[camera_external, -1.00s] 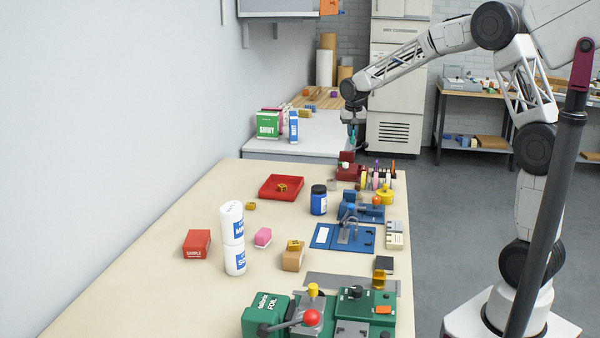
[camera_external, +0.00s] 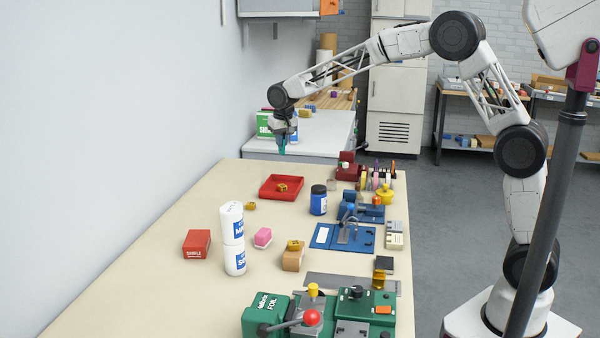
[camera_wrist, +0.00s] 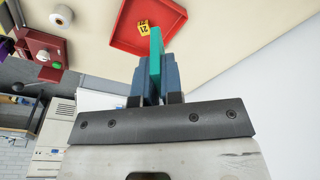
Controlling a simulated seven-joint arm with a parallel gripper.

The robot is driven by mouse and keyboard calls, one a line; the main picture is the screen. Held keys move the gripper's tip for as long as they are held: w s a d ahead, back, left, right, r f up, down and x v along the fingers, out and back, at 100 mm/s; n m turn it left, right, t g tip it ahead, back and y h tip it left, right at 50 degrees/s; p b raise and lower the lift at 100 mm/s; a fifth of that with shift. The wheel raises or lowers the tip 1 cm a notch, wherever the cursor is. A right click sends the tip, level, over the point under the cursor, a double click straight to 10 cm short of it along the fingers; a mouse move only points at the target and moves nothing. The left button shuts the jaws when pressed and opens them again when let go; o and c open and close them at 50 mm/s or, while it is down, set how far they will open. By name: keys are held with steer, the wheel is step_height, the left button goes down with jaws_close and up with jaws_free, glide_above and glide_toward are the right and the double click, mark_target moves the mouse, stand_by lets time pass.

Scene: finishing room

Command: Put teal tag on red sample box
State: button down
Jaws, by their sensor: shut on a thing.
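My gripper (camera_external: 282,143) is shut on the teal tag (camera_external: 282,150) and holds it in the air near the far end of the bench, beyond the red tray. In the wrist view the teal tag (camera_wrist: 155,52) stands out between the two blue-grey fingers (camera_wrist: 155,78). The red sample box (camera_external: 196,244) sits on the bench at the left, near the wall, well away from my gripper. Its top shows no tag. It is not in the wrist view.
A red tray (camera_external: 265,189) holds a yellow tag (camera_external: 282,188). A blue jar (camera_external: 318,200) and green foil machine (camera_external: 262,316) are also on the bench.

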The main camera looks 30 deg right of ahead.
steer(key=s+a+n, duration=0.2)
steer(key=a, duration=0.9)
steer(key=s+a+n, duration=0.1)
steer(key=s+a, duration=0.1)
steer(key=a, duration=0.9)
steer(key=n, duration=0.2)
glide_above(195, 237)
steer(key=f, duration=0.1)
steer(key=shift+y, duration=0.5)
steer(key=shift+s+d+f, duration=0.1)
steer(key=shift+s+f, duration=0.05)
steer(key=shift+f, duration=1.2)
steer(key=shift+s+d+f, duration=0.1)
steer(key=shift+s+f, duration=0.05)
steer(key=shift+f, duration=1.2)
steer(key=shift+f, duration=0.1)
steer(key=shift+f, duration=3)
steer(key=shift+f, duration=1.9)
steer(key=shift+f, duration=0.15)
